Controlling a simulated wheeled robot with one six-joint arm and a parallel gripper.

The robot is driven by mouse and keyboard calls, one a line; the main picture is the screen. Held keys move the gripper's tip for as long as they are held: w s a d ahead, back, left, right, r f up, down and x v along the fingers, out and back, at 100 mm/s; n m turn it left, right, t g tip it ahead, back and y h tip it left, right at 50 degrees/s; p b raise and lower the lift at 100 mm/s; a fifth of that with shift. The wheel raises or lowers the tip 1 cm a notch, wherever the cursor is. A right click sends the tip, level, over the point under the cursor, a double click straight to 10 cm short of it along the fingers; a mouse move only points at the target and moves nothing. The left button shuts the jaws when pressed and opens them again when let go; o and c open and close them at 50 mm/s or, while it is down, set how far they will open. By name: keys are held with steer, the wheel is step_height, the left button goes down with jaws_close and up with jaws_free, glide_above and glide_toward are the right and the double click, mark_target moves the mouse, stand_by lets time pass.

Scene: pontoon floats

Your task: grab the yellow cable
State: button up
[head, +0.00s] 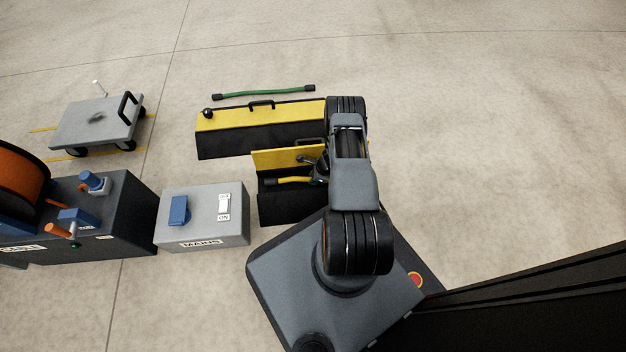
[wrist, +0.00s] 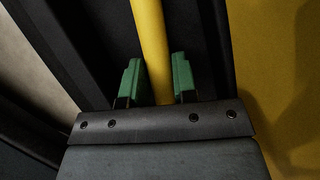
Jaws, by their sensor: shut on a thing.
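The yellow cable (head: 291,180) lies in an open black box (head: 283,208) with a raised yellow lid (head: 287,158). In the head view my gripper (head: 321,168) is at the right part of the box, partly hidden by my own arm. In the wrist view the yellow cable (wrist: 150,45) runs between the two green fingers of my gripper (wrist: 156,82), which are shut on it. The right end of the cable is hidden in the head view.
A long closed box (head: 262,136) with a yellow top stands behind, with a green cable (head: 262,91) on the floor beyond it. A grey MAINS box (head: 203,216) stands to the left. A flat cart (head: 97,122) is at the far left. The floor at right is clear.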

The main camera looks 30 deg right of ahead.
jaws_close()
